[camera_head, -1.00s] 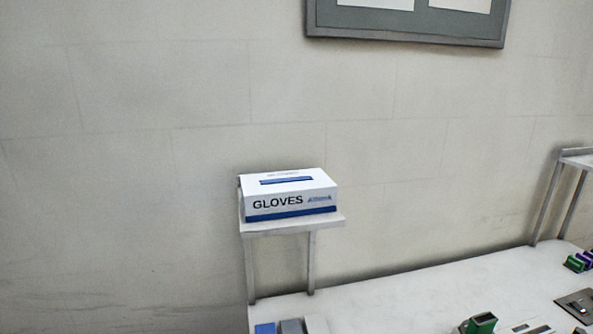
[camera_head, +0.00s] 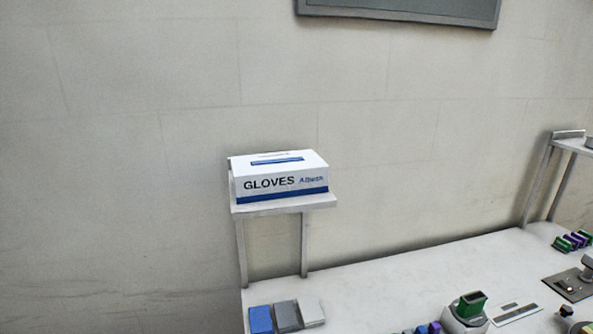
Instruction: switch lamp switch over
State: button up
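A flat metal plate (camera_head: 571,284) lies on the bench at the right edge of the head view. It carries a small dark knob or lever, and a grey rounded part stands at its back. I cannot tell whether this is the lamp switch, or which way it is set. Another small dark-topped knob (camera_head: 566,311) stands in front of it, near the lower right corner. No clearly marked lamp switch shows. My gripper is not in view.
A white bench top (camera_head: 400,270) runs along a pale wall. A glove box (camera_head: 280,180) sits on a small raised shelf. Blue and grey blocks (camera_head: 287,316), a green-topped grey block (camera_head: 468,307) and several coloured pieces (camera_head: 572,241) stand on the bench. A second shelf (camera_head: 570,140) rises at right.

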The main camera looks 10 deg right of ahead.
aim_at(562, 284)
jog(key=z, duration=1.45)
